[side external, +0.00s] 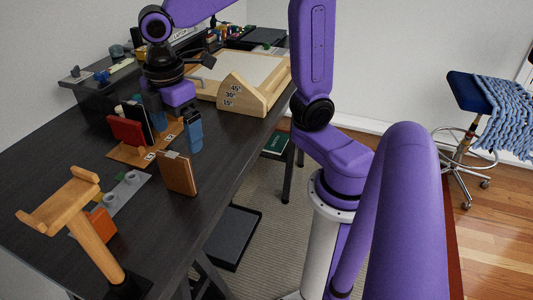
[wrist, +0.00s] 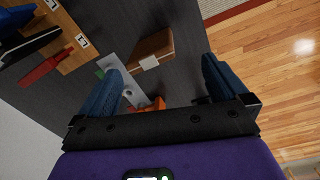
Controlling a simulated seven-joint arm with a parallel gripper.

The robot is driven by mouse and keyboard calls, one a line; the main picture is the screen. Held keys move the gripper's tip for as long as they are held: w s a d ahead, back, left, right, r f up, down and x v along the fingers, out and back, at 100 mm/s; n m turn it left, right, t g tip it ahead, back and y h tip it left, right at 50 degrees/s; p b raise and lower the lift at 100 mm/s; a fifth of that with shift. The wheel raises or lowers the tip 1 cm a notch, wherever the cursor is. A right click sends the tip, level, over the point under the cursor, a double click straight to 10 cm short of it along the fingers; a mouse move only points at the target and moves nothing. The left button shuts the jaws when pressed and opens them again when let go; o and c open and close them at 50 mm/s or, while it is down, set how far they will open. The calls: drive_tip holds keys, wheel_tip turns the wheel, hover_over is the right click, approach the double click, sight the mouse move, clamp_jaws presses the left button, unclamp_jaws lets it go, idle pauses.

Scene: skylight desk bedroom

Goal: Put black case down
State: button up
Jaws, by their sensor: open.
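A black case (side external: 136,114) stands upright in a slotted wooden rack (side external: 125,154), behind a red case (side external: 126,131). In the wrist view the black case (wrist: 30,44) is at the upper left, beside the red case (wrist: 45,68). My gripper (side external: 174,120) is open above the desk, just right of the rack. In the wrist view nothing is held between the fingers of my gripper (wrist: 162,88). The black case is apart from the fingers.
A brown case (side external: 177,173) stands on the desk in front of the rack. A grey strip with knobs (side external: 125,190), an orange block (side external: 101,226) and a wooden stand (side external: 76,220) are nearer. A wooden angled board (side external: 243,97) lies behind. The desk's right edge (side external: 238,168) is close.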

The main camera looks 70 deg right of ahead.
drive_tip(key=s+d+f+m, duration=0.1)
drive_tip(key=s+d+f, duration=0.1)
drive_tip(key=s, duration=0.6)
drive_tip(key=s+d+f+m, duration=0.1)
drive_tip(key=s+d+f, duration=0.2)
drive_tip(key=s, duration=0.5)
drive_tip(key=shift+s+d+f+y, duration=0.15)
drive_tip(key=shift+s+f+y, duration=0.15)
drive_tip(key=shift+s+f, duration=0.15)
